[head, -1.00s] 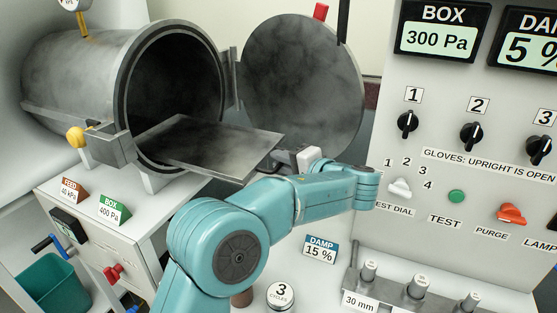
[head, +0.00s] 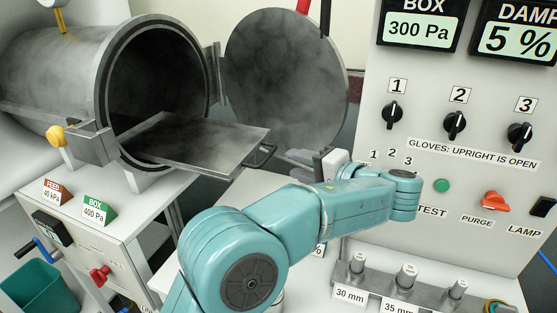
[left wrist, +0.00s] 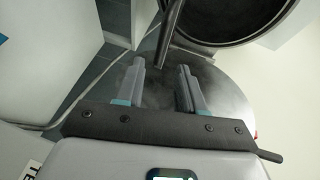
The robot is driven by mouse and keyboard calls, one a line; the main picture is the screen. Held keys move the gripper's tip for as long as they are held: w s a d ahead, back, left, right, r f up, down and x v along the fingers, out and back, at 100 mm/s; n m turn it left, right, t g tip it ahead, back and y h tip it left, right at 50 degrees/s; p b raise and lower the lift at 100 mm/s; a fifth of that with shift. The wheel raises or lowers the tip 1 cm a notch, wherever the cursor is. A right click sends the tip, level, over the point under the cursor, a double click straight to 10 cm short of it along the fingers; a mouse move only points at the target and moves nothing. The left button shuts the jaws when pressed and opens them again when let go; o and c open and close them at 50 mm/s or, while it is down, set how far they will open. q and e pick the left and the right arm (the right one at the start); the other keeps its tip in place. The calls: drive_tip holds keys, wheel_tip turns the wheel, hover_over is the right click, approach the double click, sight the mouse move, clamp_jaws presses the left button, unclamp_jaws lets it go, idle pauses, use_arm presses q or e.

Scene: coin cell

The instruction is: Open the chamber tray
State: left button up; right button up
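The chamber tray (head: 200,143) is a flat grey metal plate. It sticks out of the open round mouth of the chamber (head: 60,75), with its inner end inside. Its dark handle (head: 262,156) is at the right end, with nothing gripping it. My left gripper (head: 297,157) is just right of the handle, apart from it. In the left wrist view the two fingers of my left gripper (left wrist: 160,72) are spread with nothing held between them. The tray edge (left wrist: 171,25) shows beyond them. My right gripper is in neither view.
The round chamber door (head: 285,75) is swung open to the right, behind my left gripper. A control panel (head: 440,110) with dials and switches stands at the right. A rack of labelled cylinders (head: 405,285) is at the lower right.

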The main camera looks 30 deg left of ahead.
use_arm(q)
drive_tip(key=v, duration=0.6)
drive_tip(key=shift+d, duration=0.3)
drive_tip(key=shift+s+r, duration=0.1)
